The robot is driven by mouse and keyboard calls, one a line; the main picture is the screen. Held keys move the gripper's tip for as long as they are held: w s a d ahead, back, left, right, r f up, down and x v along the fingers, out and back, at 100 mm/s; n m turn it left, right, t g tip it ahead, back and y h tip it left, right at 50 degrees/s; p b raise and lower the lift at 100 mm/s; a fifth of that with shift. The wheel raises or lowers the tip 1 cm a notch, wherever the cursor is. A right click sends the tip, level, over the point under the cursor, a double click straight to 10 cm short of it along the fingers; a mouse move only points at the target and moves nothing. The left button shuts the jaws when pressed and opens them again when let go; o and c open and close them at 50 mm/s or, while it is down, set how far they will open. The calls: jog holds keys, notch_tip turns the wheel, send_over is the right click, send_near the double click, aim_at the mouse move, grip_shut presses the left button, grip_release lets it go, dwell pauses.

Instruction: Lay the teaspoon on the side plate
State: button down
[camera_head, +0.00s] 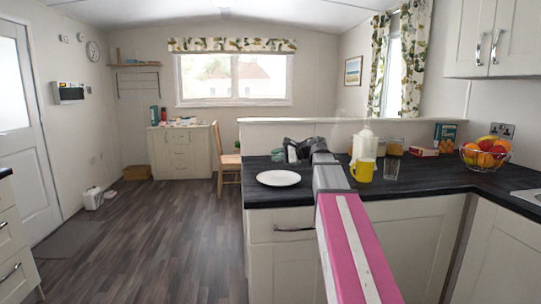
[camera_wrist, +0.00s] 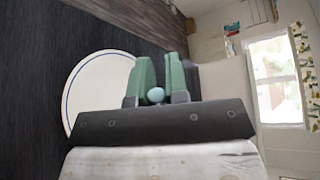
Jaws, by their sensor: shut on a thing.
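The side plate (camera_head: 278,178) is white and round and lies flat near the left end of the dark worktop. In the wrist view the plate (camera_wrist: 92,90), with a thin blue line near its rim, lies left of my gripper (camera_wrist: 161,78) and is partly hidden by it. My gripper (camera_head: 283,154) is above the worktop, just behind the plate in the head view. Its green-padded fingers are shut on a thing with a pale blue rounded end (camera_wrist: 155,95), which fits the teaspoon. The rest of the teaspoon is hidden.
A yellow mug (camera_head: 364,171), a clear glass (camera_head: 391,169) and a white bottle (camera_head: 364,143) stand right of my arm. A wire fruit bowl (camera_head: 485,155) is farther right. A low ledge (camera_head: 330,121) runs behind the worktop. Bare worktop surrounds the plate.

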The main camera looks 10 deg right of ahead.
jog(key=shift+f, duration=0.15)
jog(key=shift+f, duration=2.65)
jog(key=c, duration=1.1)
grip_release()
jog(key=shift+o, duration=0.2)
jog(key=v, duration=1)
jog(key=shift+s+d, duration=0.15)
jog(key=shift+d, duration=0.2)
jog(key=shift+r, duration=0.15)
